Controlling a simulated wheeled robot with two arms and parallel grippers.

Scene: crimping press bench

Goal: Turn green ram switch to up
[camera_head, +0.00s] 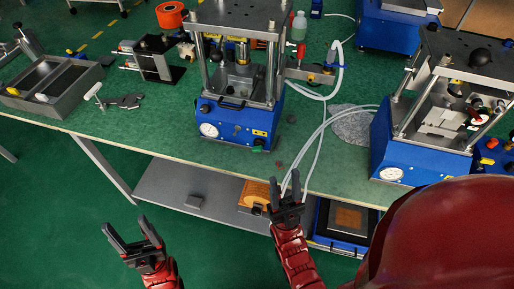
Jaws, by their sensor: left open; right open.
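The blue press (232,122) stands at the front edge of the green bench, with a round white gauge on its front. A small green switch (257,149) sits low at the right of that front. It is too small to tell which way it points. My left gripper (125,227) is open and empty, in front of the bench at lower left, well away from the press. My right gripper (285,180) is open and empty, in front of the lower shelf, below and slightly right of the green switch, apart from it.
A second blue press (417,154) stands at the right, with a white gauge. White hoses (325,118) run between the presses and hang over the bench edge. A grey tray (52,85) lies at the left. A lower shelf (180,188) holds a blue-framed box (345,238).

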